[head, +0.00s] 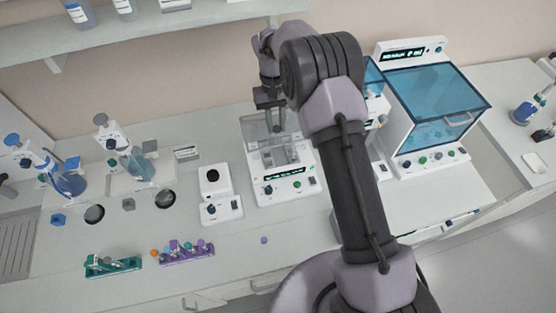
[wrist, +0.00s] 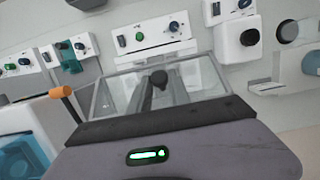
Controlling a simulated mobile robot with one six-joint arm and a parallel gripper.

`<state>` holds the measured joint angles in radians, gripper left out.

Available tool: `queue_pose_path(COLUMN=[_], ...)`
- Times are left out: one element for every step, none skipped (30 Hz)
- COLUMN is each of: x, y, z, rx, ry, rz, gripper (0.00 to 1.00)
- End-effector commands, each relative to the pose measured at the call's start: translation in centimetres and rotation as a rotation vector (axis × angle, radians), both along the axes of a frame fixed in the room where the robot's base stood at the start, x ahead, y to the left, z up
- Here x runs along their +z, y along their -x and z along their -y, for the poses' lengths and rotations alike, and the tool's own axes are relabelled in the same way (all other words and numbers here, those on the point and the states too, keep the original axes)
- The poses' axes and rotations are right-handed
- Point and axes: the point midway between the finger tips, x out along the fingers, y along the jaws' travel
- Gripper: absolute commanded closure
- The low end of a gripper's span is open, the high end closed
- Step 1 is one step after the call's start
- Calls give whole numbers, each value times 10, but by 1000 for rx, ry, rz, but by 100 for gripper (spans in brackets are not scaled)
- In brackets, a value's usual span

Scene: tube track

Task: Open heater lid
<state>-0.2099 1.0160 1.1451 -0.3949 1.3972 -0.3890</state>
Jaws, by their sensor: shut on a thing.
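The heater (head: 285,180) is a white box with a green-lit display on its front, standing mid-bench in the head view. Its clear lid (head: 253,126) is tilted up at the back over the body. The lid also shows in the wrist view as a transparent panel (wrist: 108,92) close in front of the gripper. My gripper (head: 272,122) is at the raised lid, with its fingers pointing down. In the wrist view my gripper (wrist: 158,82) is shut at a dark knob-like part of the lid. The exact contact is partly hidden by the fingers.
A small white device (head: 220,195) stands just left of the heater. A large blue-windowed cabinet (head: 430,105) stands to the right, behind my arm. Purple (head: 187,252) and green (head: 112,266) tube racks lie at the front left. A shelf (head: 150,32) overhangs the back left.

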Motion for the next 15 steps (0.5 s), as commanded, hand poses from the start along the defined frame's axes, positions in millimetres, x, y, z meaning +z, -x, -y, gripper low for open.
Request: queue_pose_path(x=[7,7,7,7,7,6,6,6,5,5,5,7,8,10,14], y=[-4,-6,-7,-8,-8,-8,-8,-8,-8,-8,-8,-9,-11,-14,-18], z=[-1,-1,-1,-1,-1,-1,-1,-1,-1,-1,-1,-2,-2,-2,-4], rx=[1,1,0,0,0,0,0,0,0,0,0,0,0,0,0], ry=[0,0,1,1,1,1,1,1,1,1,1,1,1,1,0], rz=[3,2,2,2,2,2,1,1,1,1,1,1,2,2,2], gripper=[99,99,99,99,99,99,99,99,99,99,99,99,99,99,99])
